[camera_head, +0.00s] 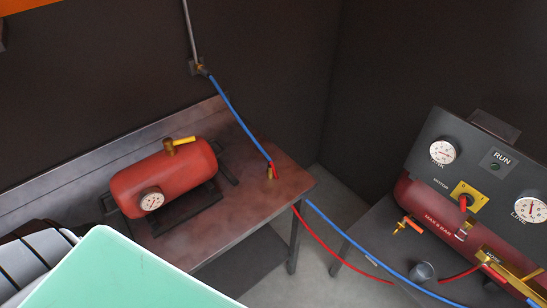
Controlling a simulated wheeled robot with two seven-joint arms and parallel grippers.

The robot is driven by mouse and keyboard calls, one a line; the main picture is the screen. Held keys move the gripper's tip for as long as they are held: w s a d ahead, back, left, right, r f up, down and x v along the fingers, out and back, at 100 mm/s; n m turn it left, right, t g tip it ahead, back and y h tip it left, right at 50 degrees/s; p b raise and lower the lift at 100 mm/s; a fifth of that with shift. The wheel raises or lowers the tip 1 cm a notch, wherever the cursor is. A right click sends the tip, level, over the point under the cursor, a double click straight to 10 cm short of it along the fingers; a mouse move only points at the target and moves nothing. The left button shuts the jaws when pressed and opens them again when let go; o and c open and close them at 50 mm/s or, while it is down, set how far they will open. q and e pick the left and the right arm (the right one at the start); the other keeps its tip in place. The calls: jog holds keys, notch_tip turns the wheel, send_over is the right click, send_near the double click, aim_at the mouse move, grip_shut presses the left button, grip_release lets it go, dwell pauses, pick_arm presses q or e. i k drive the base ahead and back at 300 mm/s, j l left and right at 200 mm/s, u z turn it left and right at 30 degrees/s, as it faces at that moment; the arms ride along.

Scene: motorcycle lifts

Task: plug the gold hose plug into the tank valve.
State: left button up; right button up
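A red tank (168,179) with a round white gauge (151,200) lies in a dark cradle on the brown bench. On its top is a brass valve with a yellow handle (183,140). A small gold fitting (270,173) with a red part stands near the bench's right end, where the blue hose (239,122) meets the red hose. It may be the gold hose plug; it is too small to be sure. Another brass fitting with an orange lever (412,225) is on the compressor at the right. Neither of my grippers is in view.
The brown bench (230,210) has bare room right of the tank. A compressor panel (470,165) with gauges stands right. A pale green surface (135,275) hides the lower left.

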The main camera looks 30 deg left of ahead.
aim_at(169, 145)
jog(key=u, duration=0.85)
